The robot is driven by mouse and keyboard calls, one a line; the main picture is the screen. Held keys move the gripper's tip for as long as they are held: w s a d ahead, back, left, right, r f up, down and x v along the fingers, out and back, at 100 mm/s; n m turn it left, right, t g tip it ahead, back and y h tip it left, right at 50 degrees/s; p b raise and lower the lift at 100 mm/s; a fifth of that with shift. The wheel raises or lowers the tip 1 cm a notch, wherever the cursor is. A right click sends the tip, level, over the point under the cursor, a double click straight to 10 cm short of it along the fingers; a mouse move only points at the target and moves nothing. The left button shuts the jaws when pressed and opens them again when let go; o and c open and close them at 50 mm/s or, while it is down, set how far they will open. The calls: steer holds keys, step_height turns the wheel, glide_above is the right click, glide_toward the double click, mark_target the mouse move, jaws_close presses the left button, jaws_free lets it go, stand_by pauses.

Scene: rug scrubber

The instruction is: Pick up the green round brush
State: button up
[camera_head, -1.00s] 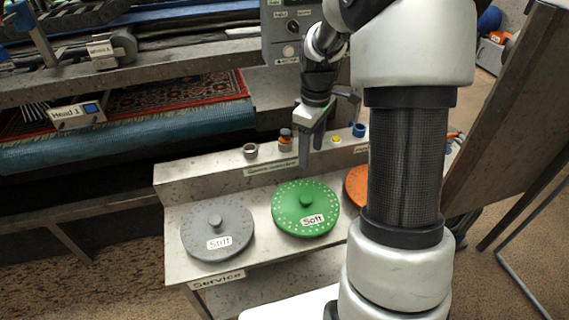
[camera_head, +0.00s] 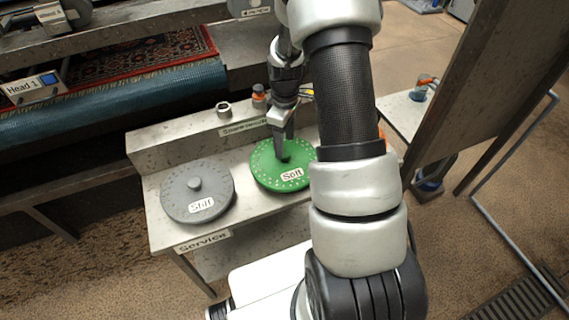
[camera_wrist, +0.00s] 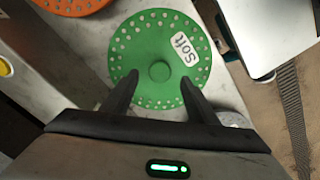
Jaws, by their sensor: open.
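The green round brush (camera_head: 268,178), labelled "Soft", lies flat on the grey service bench (camera_head: 158,226). It also shows in the wrist view (camera_wrist: 150,42), with a round knob (camera_wrist: 159,71) at its centre. My gripper (camera_head: 283,156) is above the brush, pointing down at the knob. In the wrist view my gripper (camera_wrist: 160,80) is open, its two fingers on either side of the knob with gaps between. I cannot tell how far the fingertips are above the disc. My arm hides the right edge of the brush in the head view.
A grey "Stiff" brush (camera_head: 212,180) lies left of the green one. An orange brush (camera_wrist: 72,4) shows at the wrist view's top left. Small parts, including a metal ring (camera_head: 223,109) and an orange-dark fitting (camera_head: 259,96), stand on the raised back ledge.

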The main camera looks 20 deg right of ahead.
mark_target(284, 161)
step_height(284, 161, down, 4)
steer(key=shift+w+r, duration=0.1)
jaws_close()
stand_by(0.4)
